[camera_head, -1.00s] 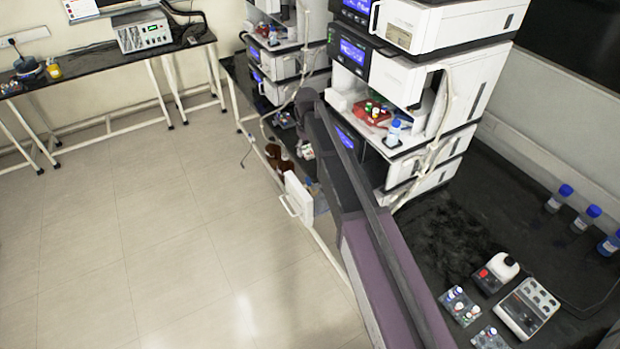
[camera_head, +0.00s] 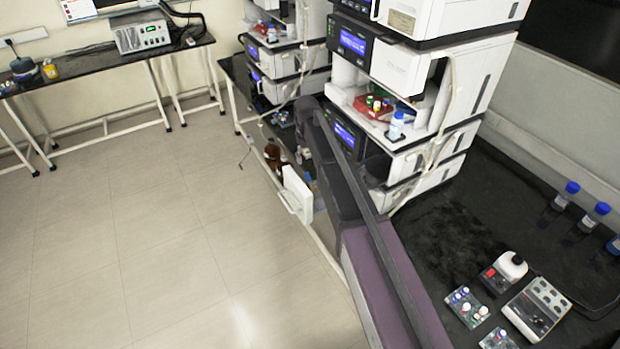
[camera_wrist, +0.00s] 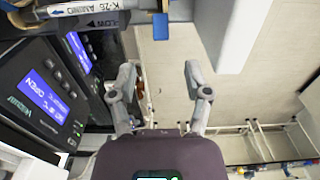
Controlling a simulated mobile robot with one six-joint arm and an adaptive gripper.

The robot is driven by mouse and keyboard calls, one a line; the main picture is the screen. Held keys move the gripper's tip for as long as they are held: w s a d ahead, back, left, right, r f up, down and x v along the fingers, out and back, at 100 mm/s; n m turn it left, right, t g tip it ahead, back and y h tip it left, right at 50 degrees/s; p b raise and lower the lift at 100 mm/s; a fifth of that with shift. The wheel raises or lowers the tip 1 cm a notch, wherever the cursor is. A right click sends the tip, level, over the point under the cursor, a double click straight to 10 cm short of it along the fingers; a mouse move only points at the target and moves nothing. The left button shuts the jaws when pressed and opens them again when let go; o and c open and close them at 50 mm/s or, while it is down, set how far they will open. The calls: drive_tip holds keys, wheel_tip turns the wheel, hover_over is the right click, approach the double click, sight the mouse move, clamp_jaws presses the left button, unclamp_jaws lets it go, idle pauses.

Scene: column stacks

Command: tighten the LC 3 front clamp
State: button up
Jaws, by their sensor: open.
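In the wrist view my gripper (camera_wrist: 160,82) is open, with nothing between its two grey fingers. Beyond the fingertips, at the top left, lies a column with a label reading K-26 AMINO (camera_wrist: 100,7) and a flow arrow. A blue tab (camera_wrist: 160,26) hangs at the column's right part; I cannot tell whether it is the front clamp. A dark instrument front with a lit blue screen (camera_wrist: 45,95) is to the left of the fingers. In the head view my arm crosses towards the middle stack (camera_head: 430,70), and my gripper is hidden.
A white open door (camera_head: 298,193) juts from the stack's lower front; a white panel (camera_wrist: 222,35) stands right of the fingers in the wrist view. The black bench (camera_head: 430,235) holds vial trays and blue-capped bottles (camera_head: 565,195). The floor (camera_head: 150,230) at left is clear.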

sight(307, 174)
drive_tip(key=shift+f+b, duration=3.6)
drive_tip(key=shift+f, duration=0.25)
